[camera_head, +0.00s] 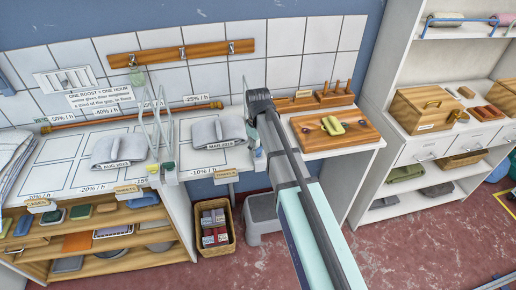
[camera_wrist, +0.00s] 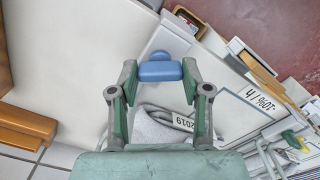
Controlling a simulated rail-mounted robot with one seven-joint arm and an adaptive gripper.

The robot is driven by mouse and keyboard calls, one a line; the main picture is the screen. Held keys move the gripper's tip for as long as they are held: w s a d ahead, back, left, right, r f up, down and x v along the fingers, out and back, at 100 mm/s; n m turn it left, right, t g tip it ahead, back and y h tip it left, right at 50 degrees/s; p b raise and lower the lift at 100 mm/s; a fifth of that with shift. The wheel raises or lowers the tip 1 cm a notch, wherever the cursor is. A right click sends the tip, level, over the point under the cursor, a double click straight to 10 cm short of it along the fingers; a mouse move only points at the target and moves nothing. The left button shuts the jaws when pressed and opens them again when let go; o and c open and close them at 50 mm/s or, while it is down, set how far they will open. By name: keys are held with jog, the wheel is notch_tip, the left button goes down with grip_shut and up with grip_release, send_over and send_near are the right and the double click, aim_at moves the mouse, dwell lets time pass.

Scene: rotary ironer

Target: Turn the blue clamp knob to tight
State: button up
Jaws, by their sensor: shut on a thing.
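The blue clamp knob (camera_wrist: 160,71) is in the wrist view, a rounded blue bar with a second blue part just beyond it. My gripper (camera_wrist: 159,70) has one finger on each side of the bar and is shut on it. The knob's bar lies crosswise between the fingertips. No mark showing how tight the knob stands is readable. In the head view my arm covers the area around the knob, and I cannot make the knob out there.
A grey folded cloth (camera_head: 213,131) lies on the counter left of my arm, another (camera_head: 118,148) farther left. A wooden board (camera_head: 335,130) with a green-yellow item lies right of my arm. Clear upright panels (camera_head: 155,120) stand between the cloths. A basket (camera_head: 214,226) sits on the floor below.

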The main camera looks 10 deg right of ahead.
aim_at(258, 149)
jog(key=m, duration=0.6)
jog(key=shift+s+m, duration=0.1)
jog(key=shift+m, duration=0.3)
dwell(0.3)
jog(key=o, duration=1.2)
jog(key=shift+f, duration=0.1)
jog(key=shift+c, duration=0.2)
notch_tip(258, 149, up, 12)
